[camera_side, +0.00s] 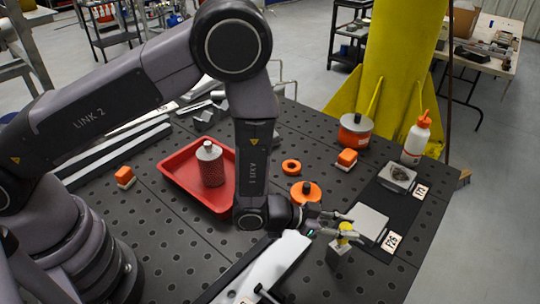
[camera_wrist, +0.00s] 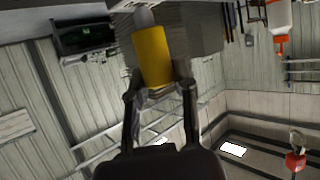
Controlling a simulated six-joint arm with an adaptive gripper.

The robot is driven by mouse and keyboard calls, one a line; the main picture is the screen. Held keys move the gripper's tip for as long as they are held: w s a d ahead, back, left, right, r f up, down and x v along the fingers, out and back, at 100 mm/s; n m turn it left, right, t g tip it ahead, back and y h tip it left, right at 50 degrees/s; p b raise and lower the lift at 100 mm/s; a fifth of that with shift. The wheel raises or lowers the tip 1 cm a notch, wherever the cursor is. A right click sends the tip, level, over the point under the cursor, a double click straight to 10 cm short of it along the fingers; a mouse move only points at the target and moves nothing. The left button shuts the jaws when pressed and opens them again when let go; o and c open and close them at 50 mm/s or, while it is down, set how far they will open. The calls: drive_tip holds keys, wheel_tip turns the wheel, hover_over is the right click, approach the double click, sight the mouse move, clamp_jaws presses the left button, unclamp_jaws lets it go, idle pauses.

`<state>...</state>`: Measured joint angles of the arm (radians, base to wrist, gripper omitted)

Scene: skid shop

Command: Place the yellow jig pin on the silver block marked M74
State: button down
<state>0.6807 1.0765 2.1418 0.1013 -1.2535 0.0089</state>
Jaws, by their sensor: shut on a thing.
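My gripper (camera_side: 335,226) reaches out low over the right part of the table. It is shut on the yellow jig pin (camera_side: 347,231), which also shows between the fingers in the wrist view (camera_wrist: 153,57) with a grey end beyond it. A small silver block (camera_side: 339,254) shows just below the pin; I cannot tell whether they touch. A flat silver block (camera_side: 369,221) lies on the dark mat right of the gripper, by a white tag (camera_side: 391,241). Another grey block (camera_side: 398,177) lies farther back by a second tag (camera_side: 420,190). I cannot read M74 on any of them.
A red tray (camera_side: 180,165) holds a grey-topped cylinder (camera_side: 210,165). Orange pieces (camera_side: 306,193) stand behind the gripper. A white bottle (camera_side: 416,140) and an orange can (camera_side: 354,131) stand at the back right. A pale bar (camera_side: 270,270) lies in front. The table's right front is clear.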

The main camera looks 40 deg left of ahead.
drive_tip(key=shift+f, duration=0.1)
drive_tip(key=c, duration=0.9)
unclamp_jaws()
